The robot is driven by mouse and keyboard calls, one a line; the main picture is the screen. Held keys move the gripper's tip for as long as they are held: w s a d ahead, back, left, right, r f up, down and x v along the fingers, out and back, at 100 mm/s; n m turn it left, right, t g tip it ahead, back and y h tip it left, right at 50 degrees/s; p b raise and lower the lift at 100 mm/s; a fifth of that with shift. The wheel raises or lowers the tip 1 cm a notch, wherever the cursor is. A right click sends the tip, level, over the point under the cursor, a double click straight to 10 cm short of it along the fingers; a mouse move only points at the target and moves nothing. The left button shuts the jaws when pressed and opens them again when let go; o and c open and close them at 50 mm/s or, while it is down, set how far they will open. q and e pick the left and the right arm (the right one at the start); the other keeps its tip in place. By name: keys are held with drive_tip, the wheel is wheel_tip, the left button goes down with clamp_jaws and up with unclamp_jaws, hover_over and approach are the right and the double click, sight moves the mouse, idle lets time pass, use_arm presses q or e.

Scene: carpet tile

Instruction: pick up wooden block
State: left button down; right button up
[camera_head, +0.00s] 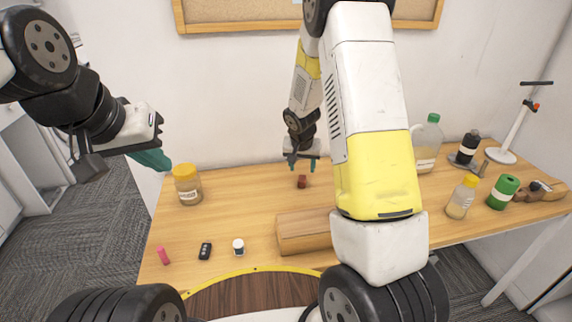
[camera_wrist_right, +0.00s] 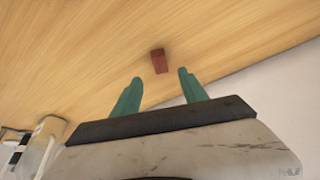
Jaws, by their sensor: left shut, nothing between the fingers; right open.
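A small reddish-brown wooden block (camera_head: 301,182) lies on the table toward its back edge. In the right wrist view the block (camera_wrist_right: 158,61) sits just beyond the gap between the fingertips, apart from them. My right gripper (camera_head: 301,163) is open and empty, above and behind the block, with its green fingers (camera_wrist_right: 160,76) pointing toward it. My left gripper (camera_head: 160,162) is shut and empty, out in the air by the table's left end.
On the wooden table (camera_head: 230,210), a yellow-lidded jar (camera_head: 187,185) stands left and a larger wooden piece (camera_head: 302,232) lies in front of the block. Several bottles, including a green-capped one (camera_head: 428,145), stand right. The wall is close behind.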

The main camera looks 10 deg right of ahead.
sight(302, 178)
drive_tip(key=x, duration=0.7)
drive_tip(key=shift+w+f, duration=0.1)
drive_tip(key=shift+f, duration=0.15)
clamp_jaws()
